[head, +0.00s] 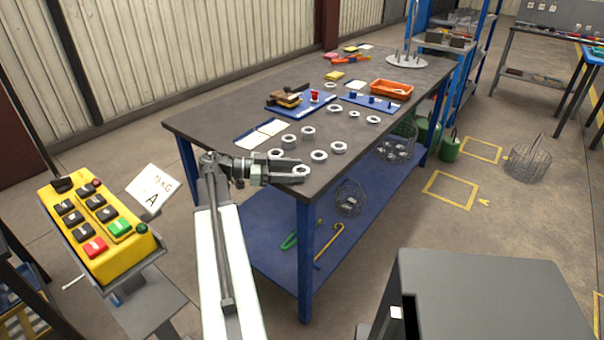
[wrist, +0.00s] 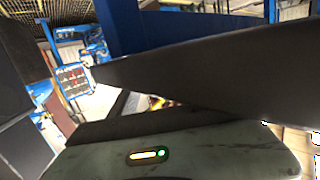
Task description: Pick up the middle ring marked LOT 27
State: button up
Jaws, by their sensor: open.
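Several pale metal rings lie on the near part of the dark workbench top (head: 225,115) in the head view. They include a ring near the front edge (head: 319,155), one to its right (head: 339,147), one to its left (head: 288,141) and one farther back (head: 308,131). The LOT 27 marking is too small to read, so I cannot tell which ring bears it. My gripper (head: 302,171) is open at the bench's near edge. Another ring (head: 301,169) shows at its fingertips; I cannot tell whether it lies between them. No ring shows clearly in the wrist view.
A white card or booklet (head: 262,133), a blue board with fittings (head: 302,104), a blue peg board (head: 369,102) and an orange tray (head: 391,89) sit farther back. A yellow control box (head: 95,220) stands left. Wire baskets are on the lower blue shelf (head: 275,225).

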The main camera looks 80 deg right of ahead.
grip_shut()
jog(key=shift+r, duration=0.1)
